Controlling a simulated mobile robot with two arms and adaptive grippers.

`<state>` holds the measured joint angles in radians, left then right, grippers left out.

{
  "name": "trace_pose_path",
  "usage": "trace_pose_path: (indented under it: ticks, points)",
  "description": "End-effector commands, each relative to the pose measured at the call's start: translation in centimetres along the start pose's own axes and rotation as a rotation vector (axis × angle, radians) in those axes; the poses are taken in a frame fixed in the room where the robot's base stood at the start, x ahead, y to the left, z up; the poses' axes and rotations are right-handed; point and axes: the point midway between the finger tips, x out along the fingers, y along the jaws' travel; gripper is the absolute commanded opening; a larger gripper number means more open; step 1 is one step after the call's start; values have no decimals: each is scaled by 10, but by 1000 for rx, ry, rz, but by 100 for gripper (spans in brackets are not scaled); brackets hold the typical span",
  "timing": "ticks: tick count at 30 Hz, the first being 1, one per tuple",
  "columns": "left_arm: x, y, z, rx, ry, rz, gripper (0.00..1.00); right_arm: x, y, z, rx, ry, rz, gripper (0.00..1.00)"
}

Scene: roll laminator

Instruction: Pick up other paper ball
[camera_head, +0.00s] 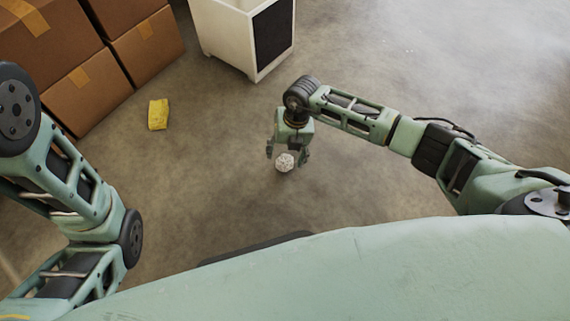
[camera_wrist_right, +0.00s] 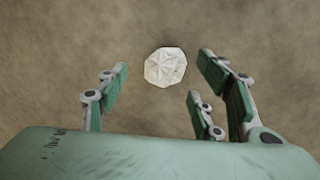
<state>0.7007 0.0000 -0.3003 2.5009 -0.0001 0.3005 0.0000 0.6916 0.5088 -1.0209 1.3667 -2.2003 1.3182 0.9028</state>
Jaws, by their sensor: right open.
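A crumpled white paper ball (camera_head: 285,162) lies on the concrete floor below my right gripper (camera_head: 288,153). In the right wrist view the paper ball (camera_wrist_right: 165,67) shows just beyond the fingertips, between the left finger and the two right fingers. My right gripper (camera_wrist_right: 162,85) is open and empty, its green-padded fingers spread apart. I see no finger touching the ball; the height gap between them is hard to tell. My left arm shows at the left of the head view, but its gripper is out of view.
Stacked cardboard boxes (camera_head: 75,55) stand at the upper left. A yellow cloth-like item (camera_head: 158,114) lies on the floor near them. A white bin (camera_head: 222,35) with a dark panel stands at the top centre. The floor around the ball is clear.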

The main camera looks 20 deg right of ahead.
Motion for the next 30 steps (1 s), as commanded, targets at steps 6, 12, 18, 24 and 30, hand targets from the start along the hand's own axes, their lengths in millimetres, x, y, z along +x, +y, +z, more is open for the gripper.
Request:
trace_pose_path:
  ticks: [6,12,18,24,30]
  points:
    - [-32,7,-11,0,-1,0,67,33,-5,0,0,2,0,60]
    - [-38,8,-13,0,0,1,67,41,-5,0,1,1,0,60]
    - [-36,8,-12,0,0,1,67,39,-4,0,1,1,0,59]
    - [-36,8,-12,0,-1,1,67,39,-4,0,1,1,1,41]
    - [-36,8,-12,0,-1,1,67,39,-4,0,1,1,1,24]
